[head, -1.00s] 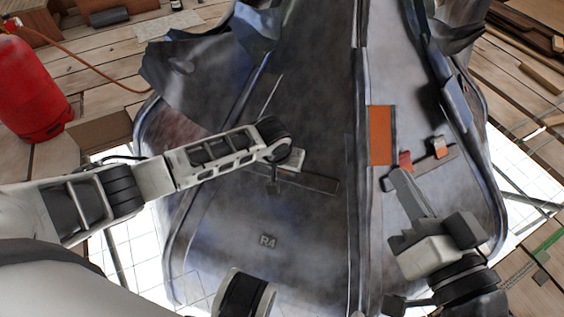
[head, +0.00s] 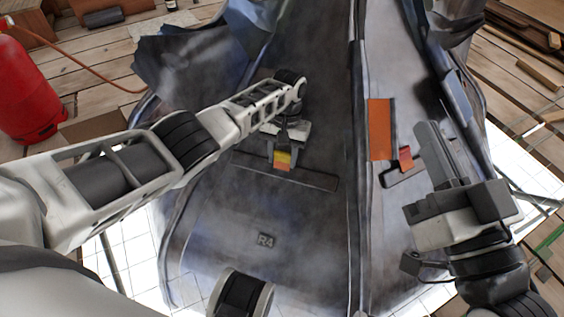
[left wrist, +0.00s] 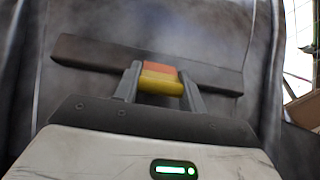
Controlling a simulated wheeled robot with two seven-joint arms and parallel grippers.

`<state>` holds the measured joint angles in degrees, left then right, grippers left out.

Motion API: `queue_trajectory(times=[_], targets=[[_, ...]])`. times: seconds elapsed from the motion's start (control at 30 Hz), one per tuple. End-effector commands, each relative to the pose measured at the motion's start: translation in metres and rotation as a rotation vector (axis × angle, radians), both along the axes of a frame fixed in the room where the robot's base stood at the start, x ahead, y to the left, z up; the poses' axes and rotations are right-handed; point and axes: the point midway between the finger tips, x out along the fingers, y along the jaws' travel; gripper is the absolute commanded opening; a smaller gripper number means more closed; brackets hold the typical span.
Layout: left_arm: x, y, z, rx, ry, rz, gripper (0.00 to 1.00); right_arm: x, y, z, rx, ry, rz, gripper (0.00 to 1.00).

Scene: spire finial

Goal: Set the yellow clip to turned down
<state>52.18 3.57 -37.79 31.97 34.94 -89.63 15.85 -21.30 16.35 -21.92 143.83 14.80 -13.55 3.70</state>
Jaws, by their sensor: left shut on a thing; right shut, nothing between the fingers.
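The yellow clip (head: 284,154) has an orange-red end and sits on a dark bar (head: 318,181) on the left panel. My left gripper (head: 281,150) is shut on the clip from its far side. In the left wrist view the clip (left wrist: 161,84) lies between the two fingers, yellow toward me and orange (left wrist: 160,69) behind, against the bar (left wrist: 88,51). My right gripper (head: 428,130) is shut and empty over the right panel, right of a red-orange clip (head: 405,155) on another dark bar (head: 400,178).
An orange plate (head: 380,129) is fixed beside the central ridge (head: 357,220). A label reading R4 (head: 266,241) is on the lower left panel. A red cylinder (head: 28,90) stands at far left. The lower left panel is mostly clear.

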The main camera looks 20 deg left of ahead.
Motion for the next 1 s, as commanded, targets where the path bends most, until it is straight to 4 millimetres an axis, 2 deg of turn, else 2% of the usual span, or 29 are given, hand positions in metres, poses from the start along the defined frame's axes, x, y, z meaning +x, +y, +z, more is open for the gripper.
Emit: queue_trajectory(times=[0.2, 0.53, 0.57, 0.63, 1.0], targets=[[0.001, -0.001, -0.002, -0.001, 0.024, 0.000, 0.18, 0.000, -0.001, 0.013, -0.029, -0.117, -0.012, 0.00], [0.001, -0.001, -0.001, -0.001, 0.024, 0.000, 0.18, 0.000, -0.001, 0.014, -0.030, -0.124, -0.014, 0.00], [0.001, -0.001, -0.001, -0.001, 0.024, 0.000, 0.44, 0.000, -0.001, 0.014, -0.030, -0.124, -0.013, 0.00], [0.001, -0.001, -0.001, 0.000, 0.024, 0.000, 0.63, 0.000, -0.001, 0.014, -0.030, -0.124, -0.013, 0.00], [0.003, 0.000, 0.006, 0.000, 0.022, 0.001, 0.63, 0.001, 0.000, 0.017, -0.027, -0.112, -0.009, 0.00]])
